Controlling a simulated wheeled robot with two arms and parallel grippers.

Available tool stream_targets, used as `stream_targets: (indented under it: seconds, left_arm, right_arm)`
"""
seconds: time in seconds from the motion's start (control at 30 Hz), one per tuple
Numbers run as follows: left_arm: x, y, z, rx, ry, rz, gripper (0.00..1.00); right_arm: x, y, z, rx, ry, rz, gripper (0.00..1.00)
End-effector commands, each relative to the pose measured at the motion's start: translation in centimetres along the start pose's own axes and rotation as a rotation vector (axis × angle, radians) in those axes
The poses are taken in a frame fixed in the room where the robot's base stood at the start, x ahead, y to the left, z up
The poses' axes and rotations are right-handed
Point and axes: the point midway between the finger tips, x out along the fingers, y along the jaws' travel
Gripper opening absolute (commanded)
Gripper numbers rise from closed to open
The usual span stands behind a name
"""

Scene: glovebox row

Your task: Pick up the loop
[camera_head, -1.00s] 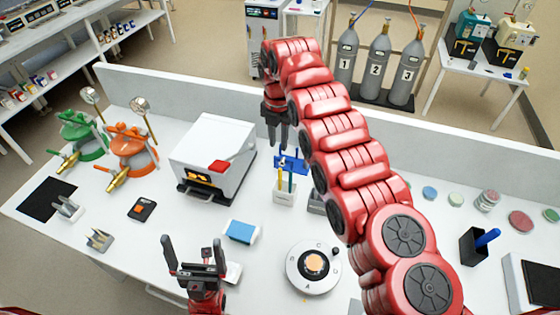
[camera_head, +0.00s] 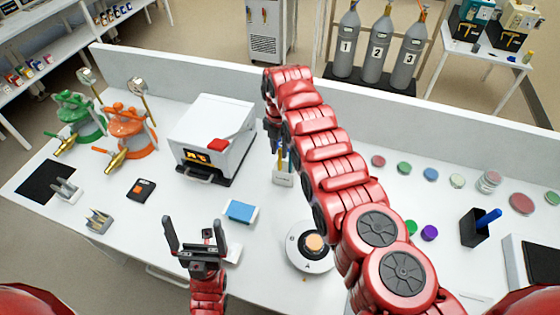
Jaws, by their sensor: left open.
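A small white holder (camera_head: 283,178) stands right of the white box furnace, with thin yellow and blue sticks (camera_head: 281,158) upright in it. I cannot tell which stick is the loop. My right arm comes in from the right and reaches over the bench, hiding part of the holder. My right gripper (camera_head: 274,140) points down just above and behind the sticks. Its fingers are mostly hidden, so I cannot tell whether it touches one. My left gripper (camera_head: 195,229) is open and empty, fingers up, over the front of the bench, left of the blue-and-white block.
The white furnace (camera_head: 214,132) stands left of the holder. The blue-and-white block (camera_head: 240,211) and a round white device (camera_head: 308,250) lie in front. Orange (camera_head: 128,130) and green (camera_head: 82,118) burners stand left. Several coloured dishes and a black cup (camera_head: 474,229) lie right.

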Motion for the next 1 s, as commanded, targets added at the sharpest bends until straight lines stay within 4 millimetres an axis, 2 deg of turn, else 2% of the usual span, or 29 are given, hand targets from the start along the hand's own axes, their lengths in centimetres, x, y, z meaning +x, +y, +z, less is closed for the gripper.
stream_targets:
  seconds: [0.1,0.23,0.5,0.67,0.7,1.0]
  left_arm:
    - [-2.0,0.1,0.3,0.000,0.000,0.000,1.00]
    - [-3.6,0.2,0.6,0.000,0.000,0.000,1.00]
    - [-3.5,0.2,0.6,0.000,0.000,0.000,1.00]
    - [-3.5,0.2,0.6,0.000,0.000,0.000,1.00]
    - [-3.5,0.2,0.6,0.000,0.000,0.000,1.00]
    - [-3.5,0.2,0.6,0.000,0.000,0.000,1.00]
  right_arm:
    - [2.7,-0.2,0.0,-0.001,0.002,-0.002,0.29]
    - [4.4,-0.2,0.1,-0.001,0.001,-0.001,0.29]
    - [4.3,-0.2,0.1,-0.001,0.001,0.000,0.29]
    - [4.3,-0.2,0.1,0.000,0.001,0.000,0.02]
    - [4.3,-0.2,0.1,0.000,0.001,0.000,0.00]
    - [4.3,-0.2,0.1,0.000,0.001,0.000,0.00]
